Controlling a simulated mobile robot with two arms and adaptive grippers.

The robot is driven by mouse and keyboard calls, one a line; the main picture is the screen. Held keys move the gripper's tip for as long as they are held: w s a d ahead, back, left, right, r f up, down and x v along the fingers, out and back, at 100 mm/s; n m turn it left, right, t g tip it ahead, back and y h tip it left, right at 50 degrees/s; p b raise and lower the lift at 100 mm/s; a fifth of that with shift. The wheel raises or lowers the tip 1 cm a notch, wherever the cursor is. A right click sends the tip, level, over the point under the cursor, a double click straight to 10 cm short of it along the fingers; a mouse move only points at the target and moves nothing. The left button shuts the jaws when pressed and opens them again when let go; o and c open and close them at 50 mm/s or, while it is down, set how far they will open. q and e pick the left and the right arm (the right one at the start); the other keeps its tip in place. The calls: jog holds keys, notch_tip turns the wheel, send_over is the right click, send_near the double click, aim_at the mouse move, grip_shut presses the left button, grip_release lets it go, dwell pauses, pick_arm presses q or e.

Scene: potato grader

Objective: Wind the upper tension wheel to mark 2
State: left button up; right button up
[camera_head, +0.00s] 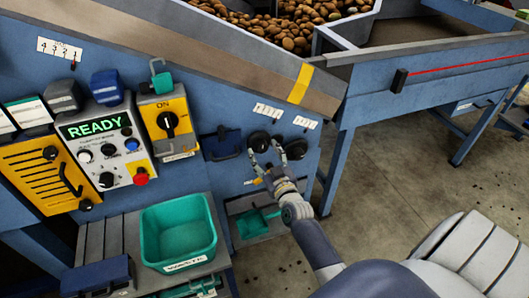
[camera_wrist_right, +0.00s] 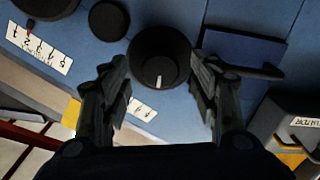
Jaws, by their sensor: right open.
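Two black round wheels sit on the blue machine panel, a left one (camera_head: 258,141) and a right one (camera_head: 296,148); no readable label shows which is the upper tension wheel. My right gripper (camera_head: 266,152) is open, its fingers spread in front of the left wheel. In the right wrist view, this wheel (camera_wrist_right: 158,50) with a white pointer line lies between and beyond the fingertips (camera_wrist_right: 158,63), with gaps at both sides. A white scale (camera_head: 267,110) is above it; in the wrist view the scale (camera_wrist_right: 142,109) is partly hidden by a finger. My left gripper is out of view.
A blue handled box (camera_head: 222,143) sits left of the left wheel. A second scale (camera_wrist_right: 38,50) with a red pointer and a small black knob (camera_wrist_right: 108,20) are close by. A control box reading READY (camera_head: 107,145) and a green bin (camera_head: 178,232) are further left.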

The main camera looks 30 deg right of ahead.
jog(key=shift+w, duration=0.4)
jog(key=shift+c, duration=0.2)
jog(key=c, duration=1)
jog(key=shift+m, duration=0.3)
